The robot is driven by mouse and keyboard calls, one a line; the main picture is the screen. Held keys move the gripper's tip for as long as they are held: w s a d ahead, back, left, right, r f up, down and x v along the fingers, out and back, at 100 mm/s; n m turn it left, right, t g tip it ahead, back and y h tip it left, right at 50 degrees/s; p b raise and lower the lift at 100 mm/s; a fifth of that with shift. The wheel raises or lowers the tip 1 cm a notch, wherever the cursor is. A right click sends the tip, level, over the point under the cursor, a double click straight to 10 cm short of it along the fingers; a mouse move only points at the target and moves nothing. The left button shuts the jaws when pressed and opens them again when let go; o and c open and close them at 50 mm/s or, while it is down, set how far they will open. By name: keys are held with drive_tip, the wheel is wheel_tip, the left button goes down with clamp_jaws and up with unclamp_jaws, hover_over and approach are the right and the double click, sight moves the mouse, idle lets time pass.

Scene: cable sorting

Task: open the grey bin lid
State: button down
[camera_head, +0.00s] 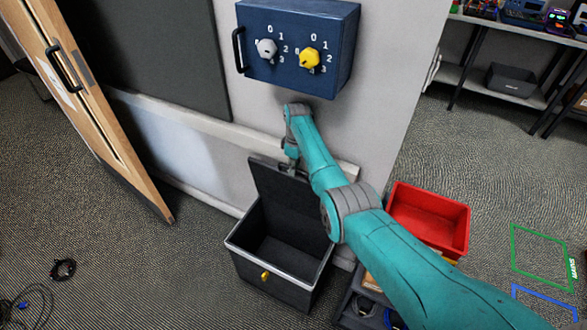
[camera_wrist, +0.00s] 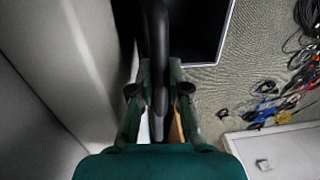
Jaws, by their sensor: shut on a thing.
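The dark grey bin (camera_head: 296,291) stands on the floor against the wall, with a yellow latch (camera_head: 265,276) on its front. Its lid (camera_head: 270,187) is raised steeply at the back, and the inside of the bin is open to view and looks empty. My gripper (camera_head: 292,168) is at the upper edge of the lid, shut on it. My arm hides part of the lid's right side.
A red bin (camera_head: 430,212) stands to the right behind my arm. A blue panel (camera_head: 297,45) with two knobs hangs on the wall above. A wooden door (camera_head: 92,95) stands ajar at left. Loose cables (camera_head: 63,270) lie on the floor at left. Carpet in front of the bin is clear.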

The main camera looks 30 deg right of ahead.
drive_tip(key=c, duration=1.2)
unclamp_jaws()
drive_tip(key=shift+s+d+f, duration=0.15)
drive_tip(key=shift+s+f, duration=0.15)
drive_tip(key=shift+f, duration=0.15)
drive_tip(key=shift+o, duration=0.3)
drive_tip(key=shift+r, duration=0.15)
drive_tip(key=shift+w, duration=0.15)
drive_tip(key=shift+r, duration=0.2)
drive_tip(key=shift+w+r, duration=0.1)
drive_tip(key=shift+r, duration=0.15)
drive_tip(key=r, duration=0.6)
drive_tip(key=shift+d+r, duration=0.2)
drive_tip(key=shift+r, duration=0.1)
